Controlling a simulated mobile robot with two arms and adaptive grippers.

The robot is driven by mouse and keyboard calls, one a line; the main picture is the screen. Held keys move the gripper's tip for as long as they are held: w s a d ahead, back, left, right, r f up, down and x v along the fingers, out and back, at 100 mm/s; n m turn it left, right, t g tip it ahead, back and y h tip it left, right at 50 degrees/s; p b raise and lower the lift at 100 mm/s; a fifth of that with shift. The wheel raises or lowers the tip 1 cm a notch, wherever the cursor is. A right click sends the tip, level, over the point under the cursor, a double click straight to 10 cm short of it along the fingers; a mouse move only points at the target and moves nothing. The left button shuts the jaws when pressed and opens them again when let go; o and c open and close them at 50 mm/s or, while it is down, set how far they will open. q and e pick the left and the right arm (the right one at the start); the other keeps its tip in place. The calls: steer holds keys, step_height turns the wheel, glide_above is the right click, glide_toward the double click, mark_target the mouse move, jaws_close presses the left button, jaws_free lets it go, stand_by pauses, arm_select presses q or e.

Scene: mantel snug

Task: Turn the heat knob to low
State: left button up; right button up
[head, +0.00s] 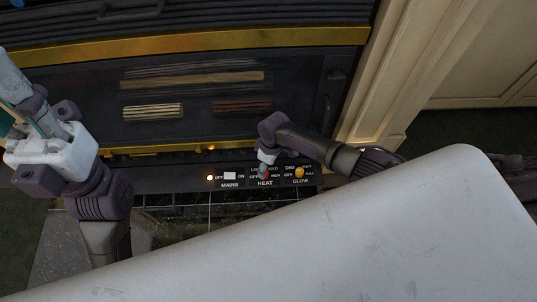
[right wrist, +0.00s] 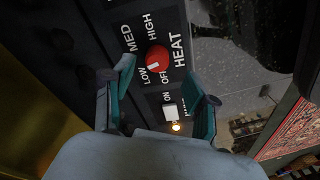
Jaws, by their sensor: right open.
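The red heat knob (right wrist: 157,58) is on a black control panel (right wrist: 100,25) marked OFF, LOW, MED and HIGH. A white mark on the knob lies on its side toward LOW and OFF; I cannot tell which it points at. My right gripper (right wrist: 170,80) is open, its teal fingers spread on either side of the view, with the knob just beyond the tips and nothing held. In the head view the knob (head: 265,173) is partly hidden under my right gripper (head: 266,162). My left gripper (head: 35,140) is raised at the left, away from the panel; its fingers are unclear.
A white mains switch (head: 229,175) with a lit lamp (head: 210,177) is left of the heat knob. A yellow glow knob (head: 299,172) is close on its right. The stove front (head: 200,75) rises behind the panel. A cream pillar (head: 385,75) stands right.

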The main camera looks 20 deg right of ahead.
step_height(320, 180, up, 8)
steer(key=d, duration=0.1)
steer(key=shift+r, duration=0.1)
